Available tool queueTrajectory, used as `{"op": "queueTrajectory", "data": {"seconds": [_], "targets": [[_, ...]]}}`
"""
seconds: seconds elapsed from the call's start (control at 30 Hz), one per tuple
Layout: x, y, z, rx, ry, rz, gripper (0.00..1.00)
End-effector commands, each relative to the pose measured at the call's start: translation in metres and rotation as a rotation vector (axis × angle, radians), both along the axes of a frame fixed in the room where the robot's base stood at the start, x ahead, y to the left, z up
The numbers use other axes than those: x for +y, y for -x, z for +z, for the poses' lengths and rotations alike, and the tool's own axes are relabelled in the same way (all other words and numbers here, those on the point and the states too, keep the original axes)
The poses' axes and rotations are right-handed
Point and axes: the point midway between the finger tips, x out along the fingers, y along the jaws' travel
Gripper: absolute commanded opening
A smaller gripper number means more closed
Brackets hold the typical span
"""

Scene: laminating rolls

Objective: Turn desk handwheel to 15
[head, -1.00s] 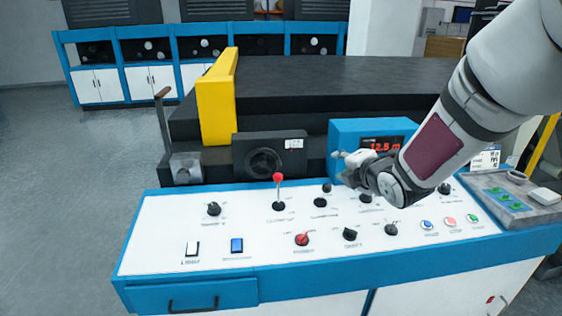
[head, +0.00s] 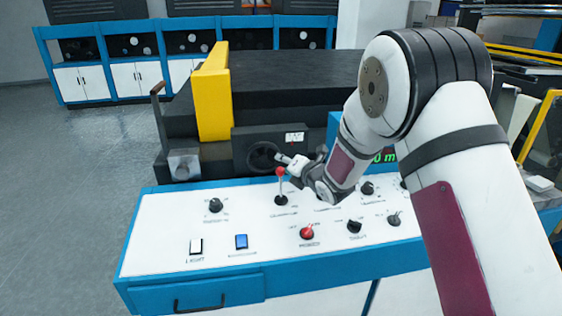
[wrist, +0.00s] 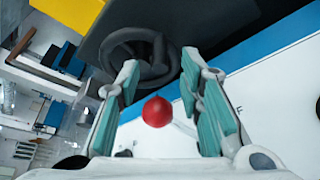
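The dark handwheel (head: 260,157) is set in the front of a black housing above the white control desk. In the wrist view the handwheel (wrist: 128,36) lies just beyond the fingertips, with its ring and spokes visible. My gripper (head: 284,161) is at the wheel's right side in the head view. In the wrist view my gripper (wrist: 161,64) is open, its teal-padded fingers apart, with nothing held. Whether a fingertip touches the rim cannot be told. A small white label or display (head: 294,137) sits above the wheel; its figures are too small to read.
A red-knobbed lever (head: 281,178) stands just below my gripper; its red ball (wrist: 157,111) shows between the fingers in the wrist view. Several knobs and switches cover the desk (head: 160,227). A blue display box (head: 334,128) is mostly behind my arm. A yellow guard (head: 211,92) stands behind.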

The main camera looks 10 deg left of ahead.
Motion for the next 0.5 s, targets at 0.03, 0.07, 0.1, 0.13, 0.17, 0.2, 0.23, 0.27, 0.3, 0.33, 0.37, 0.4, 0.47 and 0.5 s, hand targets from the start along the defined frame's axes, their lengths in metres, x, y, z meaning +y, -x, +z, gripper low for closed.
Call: {"op": "queueTrajectory", "data": {"seconds": [0.03, 0.07, 0.1, 0.13, 0.17, 0.2, 0.23, 0.27, 0.3, 0.33, 0.37, 0.4, 0.47, 0.5], "targets": [[0.005, -0.007, -0.003, -0.001, -0.001, 0.001, 0.34], [0.007, -0.011, -0.004, 0.000, -0.001, 0.000, 0.34], [0.010, -0.015, -0.005, 0.000, -0.001, 0.000, 0.34], [0.012, -0.018, -0.007, 0.001, -0.001, 0.000, 0.34], [0.013, -0.021, -0.007, 0.000, -0.001, 0.000, 0.34], [0.015, -0.024, -0.008, 0.000, -0.001, 0.000, 0.34], [0.017, -0.026, -0.008, -0.001, -0.002, 0.000, 0.34], [0.018, -0.028, -0.009, 0.001, -0.001, 0.000, 0.34], [0.019, -0.030, -0.010, 0.001, 0.000, -0.001, 0.34], [0.020, -0.031, -0.011, 0.001, 0.000, -0.001, 0.34], [0.020, -0.031, -0.011, 0.001, 0.000, -0.001, 0.34], [0.021, -0.032, -0.011, 0.001, -0.002, -0.001, 0.34], [0.021, -0.033, -0.011, 0.001, -0.002, -0.001, 0.34], [0.021, -0.033, -0.011, 0.001, -0.002, -0.001, 0.34]]}}
